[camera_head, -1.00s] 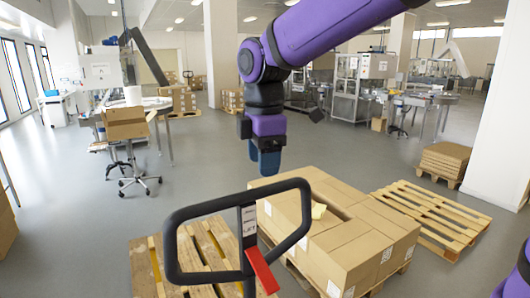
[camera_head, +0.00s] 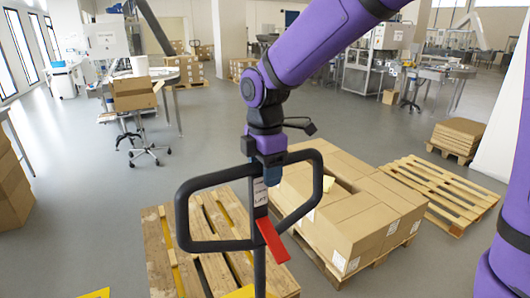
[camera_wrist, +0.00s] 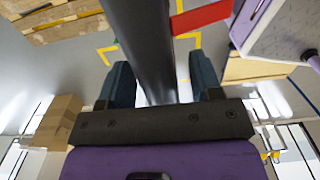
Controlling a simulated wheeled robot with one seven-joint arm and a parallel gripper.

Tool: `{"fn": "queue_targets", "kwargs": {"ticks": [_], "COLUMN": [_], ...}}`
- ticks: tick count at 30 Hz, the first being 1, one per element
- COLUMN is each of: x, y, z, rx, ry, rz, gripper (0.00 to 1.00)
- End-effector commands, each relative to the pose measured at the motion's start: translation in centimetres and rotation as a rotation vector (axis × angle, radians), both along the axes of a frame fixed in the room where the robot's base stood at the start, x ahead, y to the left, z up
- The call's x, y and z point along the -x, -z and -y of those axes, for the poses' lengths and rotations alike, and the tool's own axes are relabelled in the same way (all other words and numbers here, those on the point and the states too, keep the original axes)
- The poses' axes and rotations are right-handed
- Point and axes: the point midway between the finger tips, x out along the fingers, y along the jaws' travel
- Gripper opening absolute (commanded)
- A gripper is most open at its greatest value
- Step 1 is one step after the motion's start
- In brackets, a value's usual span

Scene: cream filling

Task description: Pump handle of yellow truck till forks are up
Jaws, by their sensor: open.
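The truck's handle (camera_head: 183,213) is a black loop on an upright shaft, with a red lever (camera_head: 271,241) below a white label (camera_head: 261,197). Yellow parts of the truck (camera_head: 240,292) show at the bottom edge; its forks are mostly hidden by the pallet. My gripper (camera_head: 272,172) points down at the handle's top, by the middle post. In the wrist view, my open gripper (camera_wrist: 160,85) has one blue finger on each side of the black shaft (camera_wrist: 145,45). A gap shows beside the shaft, so it is not clamped. The red lever (camera_wrist: 203,18) is just ahead of the fingers.
A wooden pallet (camera_head: 160,255) lies beyond the handle. Cardboard boxes (camera_head: 345,225) on a pallet stand to its right, with an empty pallet (camera_head: 440,190) beyond. An office chair (camera_head: 147,152) and clear grey floor (camera_head: 90,215) are at left.

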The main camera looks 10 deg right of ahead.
Motion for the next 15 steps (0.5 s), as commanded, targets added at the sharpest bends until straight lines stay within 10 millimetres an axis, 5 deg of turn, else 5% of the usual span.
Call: {"fn": "queue_targets", "kwargs": {"ticks": [15], "x": [0.0], "y": [1.31], "z": [0.0], "rx": [0.0], "ry": [0.001], "rz": [0.001], "gripper": [0.54]}}
